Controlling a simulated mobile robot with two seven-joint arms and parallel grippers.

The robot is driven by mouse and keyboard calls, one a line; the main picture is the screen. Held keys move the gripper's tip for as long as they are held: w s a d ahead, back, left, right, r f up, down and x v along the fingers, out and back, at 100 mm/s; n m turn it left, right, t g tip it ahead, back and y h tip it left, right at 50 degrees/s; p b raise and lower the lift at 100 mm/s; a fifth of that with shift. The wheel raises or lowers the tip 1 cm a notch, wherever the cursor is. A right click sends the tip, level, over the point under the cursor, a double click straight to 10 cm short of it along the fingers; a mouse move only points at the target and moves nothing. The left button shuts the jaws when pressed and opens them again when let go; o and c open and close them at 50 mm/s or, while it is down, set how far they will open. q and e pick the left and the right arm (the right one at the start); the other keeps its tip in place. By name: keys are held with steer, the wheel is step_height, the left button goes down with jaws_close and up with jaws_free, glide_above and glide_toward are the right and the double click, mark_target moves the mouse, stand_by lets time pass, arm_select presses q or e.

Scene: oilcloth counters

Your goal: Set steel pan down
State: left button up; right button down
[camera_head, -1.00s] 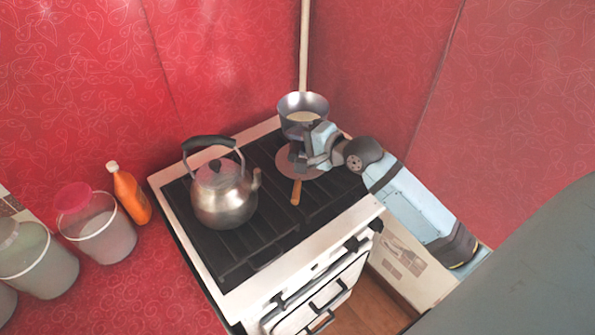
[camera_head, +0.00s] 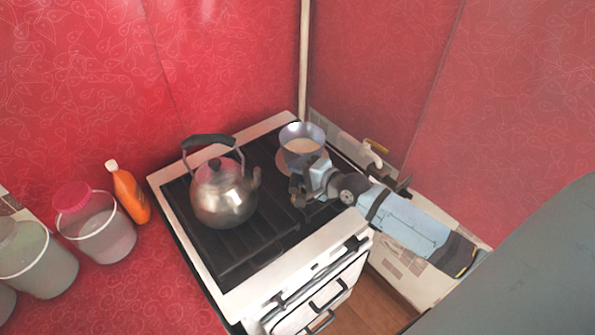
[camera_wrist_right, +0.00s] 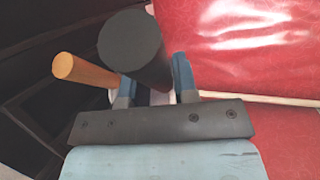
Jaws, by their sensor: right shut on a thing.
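The steel pan (camera_head: 302,139), a grey round pan with a pale inside, is upright over the back right of the stove. My right gripper (camera_head: 306,180) is just in front of it. In the right wrist view, my right gripper (camera_wrist_right: 157,84) is shut on the pan's thick dark handle (camera_wrist_right: 132,46). A flat brownish round piece (camera_head: 283,164) lies on the stove under the pan, mostly covered. Its wooden handle (camera_wrist_right: 84,72) shows beside the dark handle in the wrist view. I cannot tell whether the pan touches it. My left gripper is not in view.
A steel kettle (camera_head: 224,196) stands on the dark stove top (camera_head: 262,240), left of the pan. An orange bottle (camera_head: 131,193) and several buckets are on the red counter at left. A tap-like fitting (camera_head: 374,153) is near the wall behind the right arm.

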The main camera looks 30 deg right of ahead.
steer(key=shift+r, duration=0.2)
steer(key=c, duration=1.3)
jaws_free()
steer(key=shift+f, duration=0.25)
steer(key=o, duration=0.4)
steer(key=shift+r, duration=0.15)
steer(key=b+v, duration=0.1)
steer(key=v, duration=1.1)
